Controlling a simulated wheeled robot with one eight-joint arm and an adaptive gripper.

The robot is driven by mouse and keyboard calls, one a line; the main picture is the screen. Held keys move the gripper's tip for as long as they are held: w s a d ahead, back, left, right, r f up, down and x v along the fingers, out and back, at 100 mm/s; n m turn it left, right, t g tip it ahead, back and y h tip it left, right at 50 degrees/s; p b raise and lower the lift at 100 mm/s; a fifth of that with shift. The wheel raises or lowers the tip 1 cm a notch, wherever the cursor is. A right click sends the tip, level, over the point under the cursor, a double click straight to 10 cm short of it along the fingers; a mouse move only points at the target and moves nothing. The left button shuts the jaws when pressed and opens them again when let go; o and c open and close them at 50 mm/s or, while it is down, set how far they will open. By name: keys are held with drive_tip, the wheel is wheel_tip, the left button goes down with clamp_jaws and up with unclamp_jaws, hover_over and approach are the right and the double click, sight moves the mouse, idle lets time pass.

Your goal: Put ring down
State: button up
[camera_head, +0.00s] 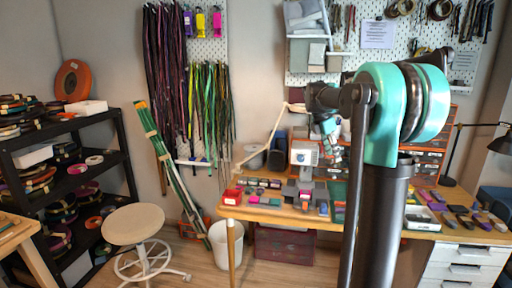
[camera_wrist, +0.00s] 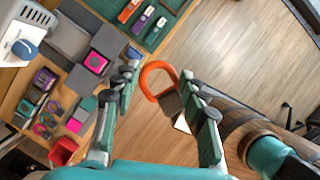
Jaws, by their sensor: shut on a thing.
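In the wrist view an orange ring (camera_wrist: 147,84) with a dark grey block-like part (camera_wrist: 172,103) shows between the fingertips of my gripper (camera_wrist: 160,74). The jaws are closed on it, though the fingers stand well apart, and the right finger overlaps its grey part. Wooden floor shows behind the ring, beside the bench edge. In the head view my gripper (camera_head: 333,146) is over the wooden bench (camera_head: 262,215), near a white device (camera_head: 304,153). I cannot make out the ring there.
Grey blocks with pink squares (camera_wrist: 95,61) and a red bin (camera_wrist: 63,151) sit on the bench. Bare floor lies right of the bench in the wrist view. A stool (camera_head: 134,224) and white bucket (camera_head: 226,244) stand left.

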drive_tip(key=s+a+f+m+g+y, duration=0.1)
drive_tip(key=s+a+f+m+g, duration=0.1)
drive_tip(key=f+m, duration=0.5)
drive_tip(key=s+a+f+m+g+y, duration=0.1)
drive_tip(key=a+f+m, duration=0.4)
drive_tip(key=f, duration=1.2)
drive_tip(key=s+a+f+m+g+y, duration=0.2)
drive_tip(key=s+a+f+m, duration=0.1)
drive_tip(key=f+m, duration=0.6)
wheel_tip(320, 180, down, 4)
drive_tip(key=shift+a+r+g, duration=0.1)
drive_tip(key=shift+a+g, duration=0.05)
drive_tip(key=shift+g, duration=0.25)
